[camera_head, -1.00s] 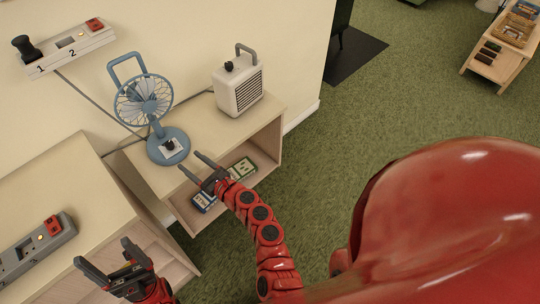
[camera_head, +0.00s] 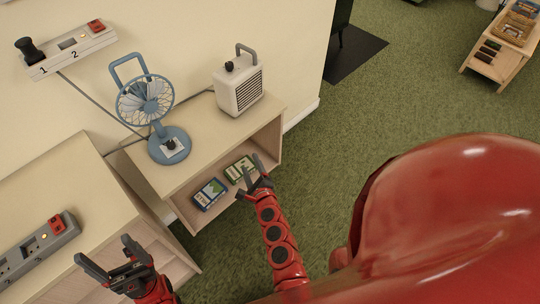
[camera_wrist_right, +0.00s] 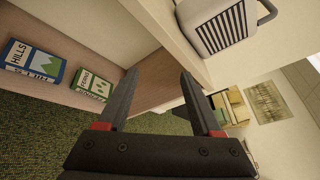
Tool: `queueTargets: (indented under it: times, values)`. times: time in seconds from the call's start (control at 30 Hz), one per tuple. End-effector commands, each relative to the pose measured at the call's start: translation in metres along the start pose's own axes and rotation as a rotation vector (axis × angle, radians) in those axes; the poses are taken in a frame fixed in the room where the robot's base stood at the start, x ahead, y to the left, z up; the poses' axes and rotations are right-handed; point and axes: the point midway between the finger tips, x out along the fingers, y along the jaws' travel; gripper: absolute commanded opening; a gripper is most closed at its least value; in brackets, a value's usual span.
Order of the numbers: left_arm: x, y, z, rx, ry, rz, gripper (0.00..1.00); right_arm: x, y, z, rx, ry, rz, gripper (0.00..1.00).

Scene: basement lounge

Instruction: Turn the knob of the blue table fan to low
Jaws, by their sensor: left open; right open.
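The blue table fan (camera_head: 146,102) stands upright on top of the light wooden shelf unit. Its dark knob (camera_head: 170,144) sits on a white plate on the round blue base; its setting is too small to read. My right gripper (camera_head: 254,174) is open and empty in front of the shelf unit, to the right of and below the fan. In the right wrist view its two fingers (camera_wrist_right: 160,95) are spread with nothing between them, and the fan is out of that view. My left gripper (camera_head: 109,262) is open and empty at the lower left, over the nearer cabinet.
A white heater (camera_head: 238,85) stands right of the fan; it also shows in the right wrist view (camera_wrist_right: 222,26). A power strip (camera_head: 36,248) lies on the near cabinet (camera_head: 62,183). A cable runs behind the fan.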

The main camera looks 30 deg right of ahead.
Motion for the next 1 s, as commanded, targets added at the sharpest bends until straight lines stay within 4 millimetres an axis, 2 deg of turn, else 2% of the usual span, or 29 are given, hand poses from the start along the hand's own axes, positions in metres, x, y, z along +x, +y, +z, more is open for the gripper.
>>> queueTargets:
  times: [0.2, 0.4, 0.6, 1.0]
  values:
    - [0.005, 0.000, -0.001, 0.000, 0.000, 0.000, 0.85, -0.006, -0.037, -0.019, -0.263, 0.087, -0.136, 0.67]
    - [0.007, 0.000, -0.001, 0.000, 0.000, 0.000, 0.85, -0.012, -0.059, -0.025, -0.408, 0.132, -0.214, 0.67]
    - [0.007, 0.000, -0.001, 0.000, 0.000, 0.000, 0.85, -0.014, -0.066, -0.025, -0.452, 0.145, -0.241, 0.67]
    - [0.007, 0.000, -0.001, 0.000, 0.000, 0.000, 0.85, -0.014, -0.066, -0.026, -0.449, 0.145, -0.239, 0.66]
